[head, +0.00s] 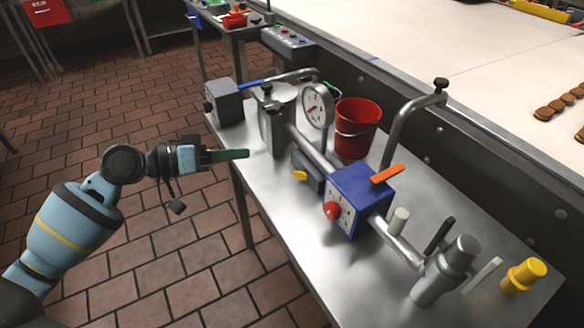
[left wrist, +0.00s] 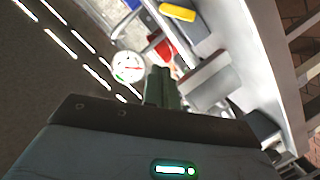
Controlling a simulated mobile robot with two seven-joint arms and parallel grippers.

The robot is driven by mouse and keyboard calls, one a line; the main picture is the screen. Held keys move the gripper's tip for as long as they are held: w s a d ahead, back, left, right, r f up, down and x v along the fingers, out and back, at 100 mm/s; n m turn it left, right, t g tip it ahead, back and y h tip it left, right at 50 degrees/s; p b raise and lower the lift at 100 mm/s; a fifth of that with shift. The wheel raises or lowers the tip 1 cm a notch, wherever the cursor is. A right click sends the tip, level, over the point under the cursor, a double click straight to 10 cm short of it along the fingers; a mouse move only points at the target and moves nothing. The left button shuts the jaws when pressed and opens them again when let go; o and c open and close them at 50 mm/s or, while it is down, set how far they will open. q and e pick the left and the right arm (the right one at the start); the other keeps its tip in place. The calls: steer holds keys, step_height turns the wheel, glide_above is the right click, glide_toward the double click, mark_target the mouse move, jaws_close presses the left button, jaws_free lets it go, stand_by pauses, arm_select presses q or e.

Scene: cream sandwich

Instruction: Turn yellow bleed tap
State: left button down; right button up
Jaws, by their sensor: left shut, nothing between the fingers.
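The yellow tap handle (head: 299,175) is on the front of a small dark grey box (head: 308,172) under the metal pipe, left of the blue box. It also shows as a yellow bar near the top of the left wrist view (left wrist: 178,12). My left gripper (head: 246,154) is shut and empty, with its green fingers pointing right over the table's left edge. It is to the left of the tap and apart from it. Its shut fingers also show in the left wrist view (left wrist: 160,85). My right gripper is not in view.
A blue box (head: 358,197) carries a red knob (head: 332,210) and an orange lever (head: 387,174). A round gauge (head: 317,107) and a red bucket (head: 357,128) stand behind the pipe. A yellow-capped part (head: 524,275) is at the right. The table's front (head: 285,245) is clear.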

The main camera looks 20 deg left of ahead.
mark_target(303, 175)
arm_select(q)
steer(key=w+d+f, duration=0.1)
steer(key=d, duration=0.2)
steer(key=w+d+f+p, duration=0.1)
steer(key=w+d+f, duration=0.1)
steer(key=d, duration=0.1)
steer(key=w+d+f+p, duration=0.1)
steer(key=d, duration=0.2)
steer(key=shift+w+d+f, duration=0.15)
steer(key=shift+w, duration=0.1)
steer(key=shift+s+d+f, duration=0.15)
steer(key=shift+d+f, duration=0.05)
steer(key=shift+f, duration=0.15)
